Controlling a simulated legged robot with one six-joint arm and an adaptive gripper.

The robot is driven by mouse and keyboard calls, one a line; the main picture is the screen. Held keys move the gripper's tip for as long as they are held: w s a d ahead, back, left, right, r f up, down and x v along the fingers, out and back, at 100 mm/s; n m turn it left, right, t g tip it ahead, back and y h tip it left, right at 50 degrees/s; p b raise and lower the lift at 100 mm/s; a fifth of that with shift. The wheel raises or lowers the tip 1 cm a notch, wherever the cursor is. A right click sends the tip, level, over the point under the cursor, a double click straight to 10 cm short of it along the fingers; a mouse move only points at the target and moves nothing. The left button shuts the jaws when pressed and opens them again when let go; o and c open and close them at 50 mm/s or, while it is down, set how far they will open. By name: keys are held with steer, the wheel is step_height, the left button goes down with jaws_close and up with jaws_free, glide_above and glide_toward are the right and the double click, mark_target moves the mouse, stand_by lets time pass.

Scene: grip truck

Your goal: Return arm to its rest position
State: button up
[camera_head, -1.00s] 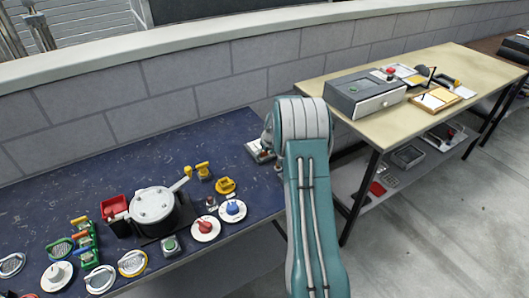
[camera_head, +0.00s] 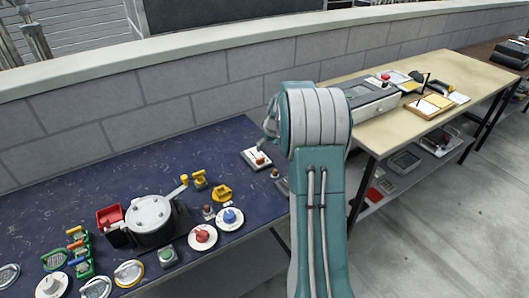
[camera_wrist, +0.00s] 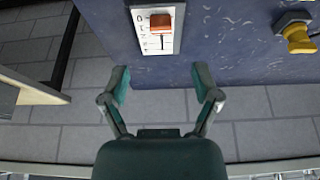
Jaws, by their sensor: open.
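My gripper (camera_wrist: 160,85) is open and empty in the wrist view, its two green fingers spread apart. It is over the edge of the blue table (camera_wrist: 235,40), with the grey brick wall or paving below it. A white plate with a red slider and a marked scale (camera_wrist: 158,42) lies on the table just beyond the fingertips in the picture, apart from them. In the head view this plate (camera_head: 256,159) is at the table's right end, beside my teal arm. My gripper is mostly hidden behind my arm in the head view.
A silver-lidded pot (camera_head: 150,215), red knob (camera_head: 203,236), blue knob (camera_head: 230,217) and several handles stand on the blue table. A yellow valve-like piece (camera_wrist: 299,38) is at the wrist view's upper right. A beige table (camera_head: 450,72) with a grey drawer box (camera_head: 372,101) stands at right.

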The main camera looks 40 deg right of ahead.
steer(key=shift+s+r, duration=0.25)
steer(key=shift+r, duration=0.25)
steer(key=s+a+r, duration=0.5)
steer(key=a+r, duration=0.2)
steer(key=a, duration=0.2)
steer(key=s+a+r, duration=0.6)
steer(key=a+r, duration=0.2)
steer(key=a, duration=0.2)
steer(key=s+a, duration=0.5)
steer(key=s, duration=0.5)
steer(key=s+a+t, duration=0.1)
steer(key=s+a, duration=0.4)
steer(key=s, duration=0.5)
steer(key=shift+s+a+r+n, duration=0.15)
steer(key=shift+s+a+n, duration=0.1)
steer(key=shift+a+n, duration=0.05)
steer(key=shift+d, duration=0.1)
